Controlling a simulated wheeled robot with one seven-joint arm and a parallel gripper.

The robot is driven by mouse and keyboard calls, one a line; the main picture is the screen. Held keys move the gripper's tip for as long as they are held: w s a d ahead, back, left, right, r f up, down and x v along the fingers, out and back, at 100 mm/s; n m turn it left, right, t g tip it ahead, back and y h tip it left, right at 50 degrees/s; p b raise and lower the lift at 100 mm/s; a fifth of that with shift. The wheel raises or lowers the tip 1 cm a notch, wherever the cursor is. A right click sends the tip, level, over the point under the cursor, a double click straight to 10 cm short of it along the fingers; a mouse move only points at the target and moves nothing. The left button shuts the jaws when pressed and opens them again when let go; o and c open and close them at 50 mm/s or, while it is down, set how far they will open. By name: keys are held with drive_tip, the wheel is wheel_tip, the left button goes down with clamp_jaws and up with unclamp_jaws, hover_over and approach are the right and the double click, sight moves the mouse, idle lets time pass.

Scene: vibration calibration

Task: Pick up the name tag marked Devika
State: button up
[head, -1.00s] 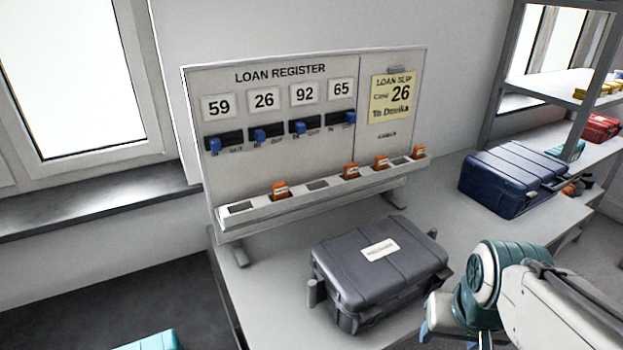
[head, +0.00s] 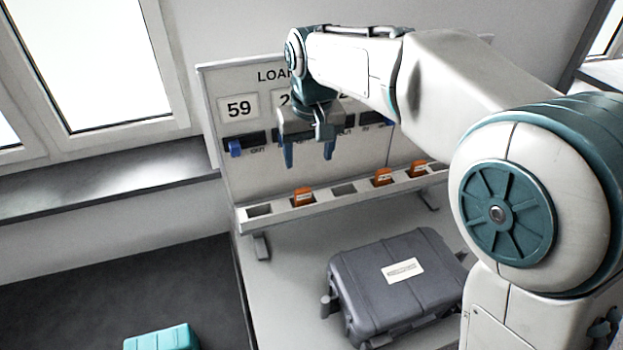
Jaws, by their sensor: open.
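Orange name tags stand in the slots of a pale rail (head: 277,219) along the foot of the loan register board. One tag (head: 303,197) is in the left part of the rail, another tag (head: 383,177) is farther right, and a third tag (head: 418,168) is beyond it. Their printing is too small to read, so I cannot tell which says Devika. My gripper (head: 308,162) is open and empty, fingers pointing down. In the picture it is just above the left tag, apart from it.
The board (head: 239,84) has number cards and blue sliders; my arm hides much of its right side. A grey case (head: 385,290) lies on the table in front of the rail. A teal case (head: 160,338) is at lower left. Bare tabletop (head: 285,280) lies left of the grey case.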

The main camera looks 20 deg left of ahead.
drive_tip(key=w+a+f, duration=0.1)
drive_tip(key=a, duration=0.1)
hover_over(303, 190)
wheel_tip(303, 190, down, 6)
drive_tip(key=shift+f+p, duration=1.4)
drive_tip(key=shift+f, duration=1.85)
drive_tip(key=c, duration=1.1)
